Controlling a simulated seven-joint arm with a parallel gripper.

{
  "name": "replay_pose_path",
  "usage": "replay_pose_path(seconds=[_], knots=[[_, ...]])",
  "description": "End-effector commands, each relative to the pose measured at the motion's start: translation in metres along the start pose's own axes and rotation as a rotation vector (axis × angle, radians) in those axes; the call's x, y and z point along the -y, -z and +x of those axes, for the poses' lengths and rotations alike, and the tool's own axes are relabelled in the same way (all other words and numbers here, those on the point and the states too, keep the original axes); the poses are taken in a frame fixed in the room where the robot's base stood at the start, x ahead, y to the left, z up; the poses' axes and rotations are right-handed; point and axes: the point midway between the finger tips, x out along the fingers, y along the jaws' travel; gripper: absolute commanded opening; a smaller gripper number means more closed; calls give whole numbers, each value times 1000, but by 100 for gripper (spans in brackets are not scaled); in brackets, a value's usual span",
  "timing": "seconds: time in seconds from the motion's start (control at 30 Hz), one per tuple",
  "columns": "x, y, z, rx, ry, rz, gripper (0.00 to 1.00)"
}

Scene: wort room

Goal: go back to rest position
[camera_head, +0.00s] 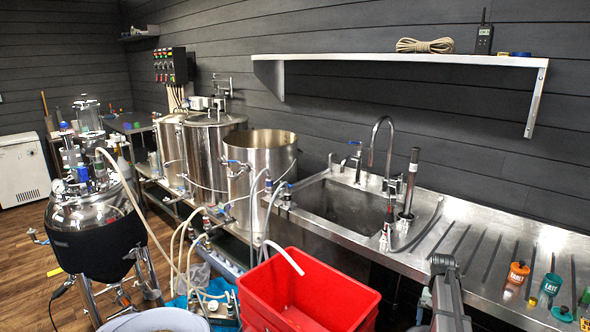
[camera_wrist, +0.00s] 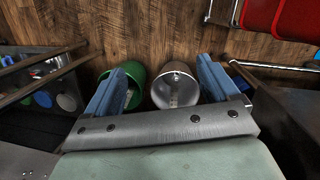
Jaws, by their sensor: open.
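In the wrist view my gripper (camera_wrist: 160,90) points down over a wooden floor (camera_wrist: 150,30). Its two blue fingers stand wide apart with nothing held between them. A green bucket (camera_wrist: 136,76) and a pale grey bucket (camera_wrist: 176,70) are below and beyond the fingers, apart from them. The left finger covers part of the green bucket. In the head view part of my arm shows at the bottom right, in front of the steel counter (camera_head: 460,240); the gripper itself is not visible there.
A red bin (camera_head: 310,290) stands at the bottom centre, and its edge shows in the wrist view (camera_wrist: 255,14). A wall shelf (camera_head: 400,57) hangs above.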

Motion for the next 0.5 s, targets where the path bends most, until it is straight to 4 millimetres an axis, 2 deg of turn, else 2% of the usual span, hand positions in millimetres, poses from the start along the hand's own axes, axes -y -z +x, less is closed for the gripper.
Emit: replay_pose_path(seconds=[0.03, 0.1, 0.27, 0.5], knots=[[10, -14, 22, 15, -3, -20, 88], [22, -27, 47, 31, -7, -46, 88], [47, -61, 104, 66, -14, -106, 88], [75, -122, 181, 120, -28, -192, 88]])
